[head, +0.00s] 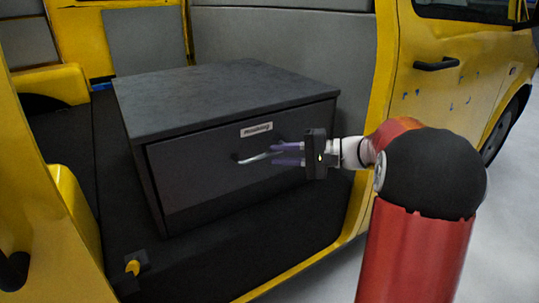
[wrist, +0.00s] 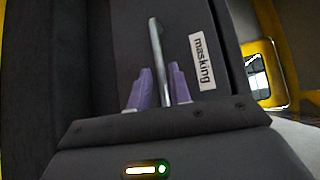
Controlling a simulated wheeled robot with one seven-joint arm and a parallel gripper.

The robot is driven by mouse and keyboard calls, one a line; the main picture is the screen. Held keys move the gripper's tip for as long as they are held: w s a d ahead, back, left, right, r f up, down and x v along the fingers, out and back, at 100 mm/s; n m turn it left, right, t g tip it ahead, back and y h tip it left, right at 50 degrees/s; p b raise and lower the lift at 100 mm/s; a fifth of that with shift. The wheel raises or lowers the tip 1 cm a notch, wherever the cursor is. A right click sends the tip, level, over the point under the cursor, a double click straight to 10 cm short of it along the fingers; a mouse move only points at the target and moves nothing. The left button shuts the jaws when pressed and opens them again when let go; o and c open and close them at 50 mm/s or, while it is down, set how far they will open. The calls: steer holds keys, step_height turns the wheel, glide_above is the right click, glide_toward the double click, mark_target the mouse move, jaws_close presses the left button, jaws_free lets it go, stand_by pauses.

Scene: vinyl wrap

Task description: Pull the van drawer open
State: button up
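The van drawer (head: 205,180) is a dark grey front on a box-shaped cabinet (head: 225,92) and looks shut. Its slim metal handle (head: 247,159) runs across the front, below a white "masking" label (head: 257,129). My gripper (head: 275,153) is at the right part of the handle, its two purple fingers pointing left along the drawer front. In the wrist view the handle (wrist: 155,40) passes between the fingers (wrist: 160,85). The fingers are apart, with a gap on the left side; the bar is close to the right finger. Whether it touches is unclear.
The cabinet stands on the dark van floor (head: 255,245), inside a yellow door frame. The open yellow door (head: 455,70) is at the right, close to my arm. A yellow-tipped fitting (head: 132,266) lies on the floor at front left. The floor before the drawer is mostly clear.

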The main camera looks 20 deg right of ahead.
mark_target(269, 155)
steer(key=shift+x, duration=2.25)
steer(key=shift+s, duration=0.1)
jaws_close()
